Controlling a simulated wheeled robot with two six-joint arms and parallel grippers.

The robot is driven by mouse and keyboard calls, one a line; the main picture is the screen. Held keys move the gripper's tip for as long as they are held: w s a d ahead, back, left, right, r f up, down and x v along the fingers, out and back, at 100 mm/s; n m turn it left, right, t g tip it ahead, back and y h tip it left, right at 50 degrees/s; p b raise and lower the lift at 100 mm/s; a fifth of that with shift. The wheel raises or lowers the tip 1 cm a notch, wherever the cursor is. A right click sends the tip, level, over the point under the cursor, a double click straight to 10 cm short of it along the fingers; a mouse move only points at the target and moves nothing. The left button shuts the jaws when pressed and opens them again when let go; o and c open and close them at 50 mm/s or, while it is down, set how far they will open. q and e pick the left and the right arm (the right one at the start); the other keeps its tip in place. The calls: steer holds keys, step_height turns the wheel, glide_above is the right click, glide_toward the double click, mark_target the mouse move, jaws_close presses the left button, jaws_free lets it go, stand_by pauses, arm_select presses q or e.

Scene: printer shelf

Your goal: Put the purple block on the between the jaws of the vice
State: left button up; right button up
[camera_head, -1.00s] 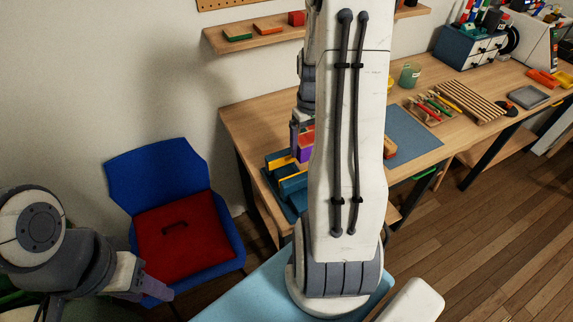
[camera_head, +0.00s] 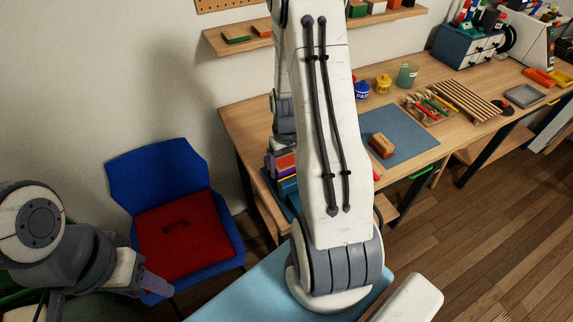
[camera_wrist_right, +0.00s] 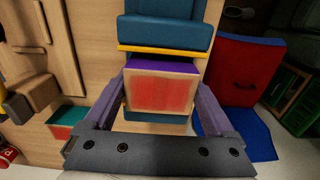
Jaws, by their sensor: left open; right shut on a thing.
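The purple block (camera_wrist_right: 160,67) has a red face with a pale border in the right wrist view. My right gripper (camera_wrist_right: 162,84) is shut on it, one finger on each side. The blue vice (camera_wrist_right: 166,32) has a yellow strip and lies just beyond the block; a teal part shows below the block. The block appears between these parts, but I cannot tell how deep it sits. In the head view, the block (camera_head: 284,168) is at the vice (camera_head: 287,188), partly hidden by my right arm. My left gripper (camera_head: 150,285) is open and empty at lower left, away from the bench.
A blue chair (camera_head: 160,170) with a red cushion (camera_head: 180,232) stands left of the bench (camera_head: 245,118). A blue mat (camera_head: 415,140) with a brown block (camera_head: 381,146) lies right of my arm. Jars and a slatted rack (camera_head: 470,102) stand farther right. A shelf (camera_head: 215,40) is above.

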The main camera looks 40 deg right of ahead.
mark_target(286, 162)
steer(key=shift+f, duration=0.2)
steer(key=o, duration=1.2)
steer(key=shift+r, duration=0.1)
steer(key=shift+c, duration=0.2)
step_height(286, 162, up, 12)
steer(key=b, duration=0.1)
steer(key=s+a+r+n, duration=0.1)
steer(key=a+r+n, duration=0.1)
steer(key=a, duration=0.7)
steer(key=a+r+n, duration=0.2)
steer(key=a, duration=0.6)
steer(key=s+a+r+n+y, duration=0.1)
steer(key=s+a+n, duration=0.4)
steer(key=s+a, duration=0.8)
steer(key=shift+s+a+r+n, duration=0.4)
steer(key=shift+s, duration=0.75)
